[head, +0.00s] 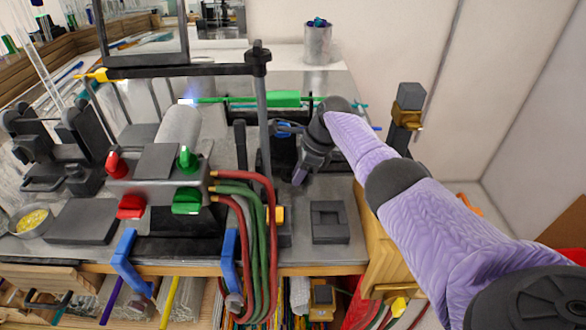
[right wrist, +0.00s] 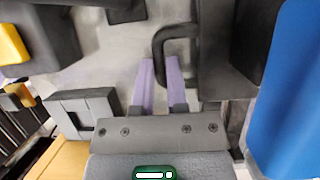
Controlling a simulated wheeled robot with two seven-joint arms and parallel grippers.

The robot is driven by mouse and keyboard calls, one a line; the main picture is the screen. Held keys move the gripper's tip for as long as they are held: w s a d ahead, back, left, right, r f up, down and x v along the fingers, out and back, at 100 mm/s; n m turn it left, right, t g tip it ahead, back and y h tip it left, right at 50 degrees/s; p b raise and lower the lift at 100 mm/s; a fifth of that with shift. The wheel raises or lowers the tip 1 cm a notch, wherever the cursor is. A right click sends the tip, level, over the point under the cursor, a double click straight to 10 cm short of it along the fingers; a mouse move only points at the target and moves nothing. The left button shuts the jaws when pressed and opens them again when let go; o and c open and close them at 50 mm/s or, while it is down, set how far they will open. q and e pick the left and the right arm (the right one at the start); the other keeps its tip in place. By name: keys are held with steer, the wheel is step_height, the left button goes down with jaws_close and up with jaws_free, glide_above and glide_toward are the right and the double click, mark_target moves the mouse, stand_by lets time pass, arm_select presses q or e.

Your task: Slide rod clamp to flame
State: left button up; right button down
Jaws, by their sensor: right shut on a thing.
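The rod clamp (head: 282,148) is a dark block with a blue part on the bench, left of my right gripper. A green glass rod (head: 275,100) lies level above it, its left end near the small blue-white flame (head: 188,101) above the grey burner (head: 180,127). My right gripper (head: 302,172) is at the clamp's right side. In the right wrist view its purple fingers (right wrist: 160,72) are shut on the clamp's black loop handle (right wrist: 159,50), one finger on each side of the bar. The exact contact is partly hidden in the head view. My left gripper does not show.
A control box with red and green knobs (head: 187,160) stands left of the clamp, with red and green hoses (head: 262,215) in front. A black post (head: 262,110) stands between burner and clamp. A square grey holder (head: 329,222) sits at front right.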

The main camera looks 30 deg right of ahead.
steer(key=shift+s+d+r, duration=0.1)
steer(key=shift+s+d, duration=0.15)
steer(key=shift+d, duration=0.1)
steer(key=c, duration=0.6)
jaws_free()
steer(key=shift+c, duration=0.2)
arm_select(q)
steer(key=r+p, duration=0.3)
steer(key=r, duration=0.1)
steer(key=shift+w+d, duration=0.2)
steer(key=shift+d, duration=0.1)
arm_select(e)
steer(key=v, duration=0.9)
steer(key=shift+r, duration=0.35)
steer(key=shift+s, duration=0.1)
